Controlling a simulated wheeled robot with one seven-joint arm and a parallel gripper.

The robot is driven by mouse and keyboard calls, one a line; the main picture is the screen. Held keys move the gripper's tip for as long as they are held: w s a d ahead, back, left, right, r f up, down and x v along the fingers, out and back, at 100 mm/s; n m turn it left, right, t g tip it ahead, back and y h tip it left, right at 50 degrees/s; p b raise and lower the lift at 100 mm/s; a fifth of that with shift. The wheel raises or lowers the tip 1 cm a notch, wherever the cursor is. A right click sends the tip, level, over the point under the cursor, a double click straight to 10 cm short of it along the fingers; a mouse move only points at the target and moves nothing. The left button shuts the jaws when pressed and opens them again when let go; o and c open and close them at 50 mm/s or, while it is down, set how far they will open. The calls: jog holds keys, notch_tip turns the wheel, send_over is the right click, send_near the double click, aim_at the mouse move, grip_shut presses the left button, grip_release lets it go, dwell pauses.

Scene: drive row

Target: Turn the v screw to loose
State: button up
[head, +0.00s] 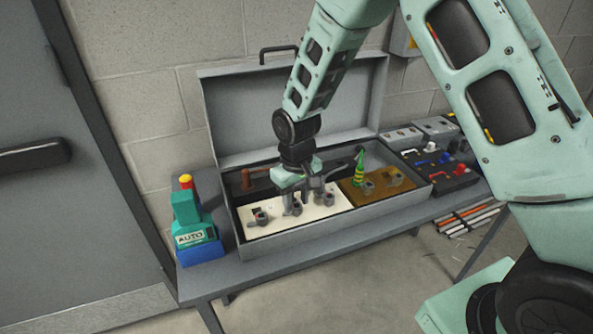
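My gripper (302,200) points down over the white panel (275,232) in the open grey case. Its fingers are low among small grey metal fittings. One fitting (297,208) is right at the fingertips, and I cannot tell whether they touch it. Another fitting (260,217) sits to the left and one (328,199) just to the right. More grey fittings (367,187) sit on the brown panel (350,200). I cannot make out which of these is the v screw; no lettering on them is readable. The gap between the fingers is too small to judge.
The case lid (220,115) stands open behind. A teal device marked AUTO (190,225) stands left on the grey bench (235,280). A black tray of coloured parts (440,172) lies right.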

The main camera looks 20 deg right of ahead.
aim_at(296, 208)
notch_tip(296, 208, up, 16)
jog(key=b, duration=0.2)
jog(key=shift+r, duration=0.1)
dwell(0.3)
jog(key=s+a+f+n, duration=0.1)
jog(key=s+a+n, duration=0.1)
jog(key=s, duration=1.1)
jog(key=s+a+f+n, duration=0.1)
jog(key=s+a, duration=0.3)
jog(key=s, duration=1)
jog(key=shift+a+n+y, duration=0.15)
jog(key=shift+n+y, duration=0.15)
jog(key=shift+n, duration=0.6)
